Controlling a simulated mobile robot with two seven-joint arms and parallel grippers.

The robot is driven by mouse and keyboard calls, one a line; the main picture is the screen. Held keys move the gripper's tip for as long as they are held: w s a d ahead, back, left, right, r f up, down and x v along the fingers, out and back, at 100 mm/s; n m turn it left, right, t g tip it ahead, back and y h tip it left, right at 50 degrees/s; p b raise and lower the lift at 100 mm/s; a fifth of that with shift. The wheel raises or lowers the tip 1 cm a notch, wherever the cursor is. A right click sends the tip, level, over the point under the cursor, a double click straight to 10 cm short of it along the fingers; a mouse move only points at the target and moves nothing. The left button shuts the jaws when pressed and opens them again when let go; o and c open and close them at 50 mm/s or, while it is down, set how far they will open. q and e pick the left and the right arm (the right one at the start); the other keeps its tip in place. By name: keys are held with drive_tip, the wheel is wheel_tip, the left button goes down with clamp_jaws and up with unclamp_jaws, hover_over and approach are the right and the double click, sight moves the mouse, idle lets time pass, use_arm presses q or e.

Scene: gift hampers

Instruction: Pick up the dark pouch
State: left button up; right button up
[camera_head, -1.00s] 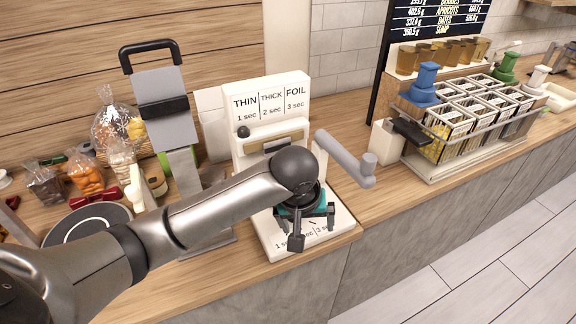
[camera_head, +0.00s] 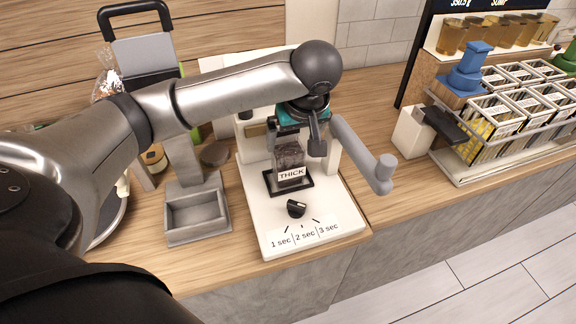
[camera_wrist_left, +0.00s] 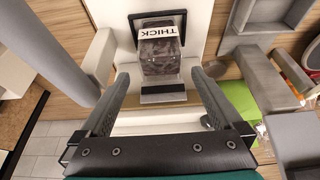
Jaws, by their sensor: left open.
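The dark pouch (camera_head: 289,158) has a white label reading THICK and stands in a black square frame on the white base of the sealing machine (camera_head: 262,222). The pouch also shows in the left wrist view (camera_wrist_left: 160,52), with its clear top edge towards my gripper. My left gripper (camera_head: 297,143) is open at the top of the pouch. In the left wrist view its two fingers (camera_wrist_left: 160,80) lie to either side of the pouch's top end, with a gap on each side. My left arm hides the machine's upper panel. My right gripper is not in view.
A grey lever arm (camera_head: 362,155) juts out to the right of the machine. A grey stand with a shallow tray (camera_head: 197,213) is close on the left. A black dial (camera_head: 297,208) sits in front of the pouch. A rack of packets (camera_head: 500,120) stands at the right.

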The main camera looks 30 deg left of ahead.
sight(289, 148)
use_arm(q)
drive_tip(key=b+x, duration=0.1)
drive_tip(key=x, duration=0.7)
drive_tip(key=shift+w+a+f, duration=0.2)
drive_tip(key=shift+r, duration=0.1)
drive_tip(key=c, duration=1.2)
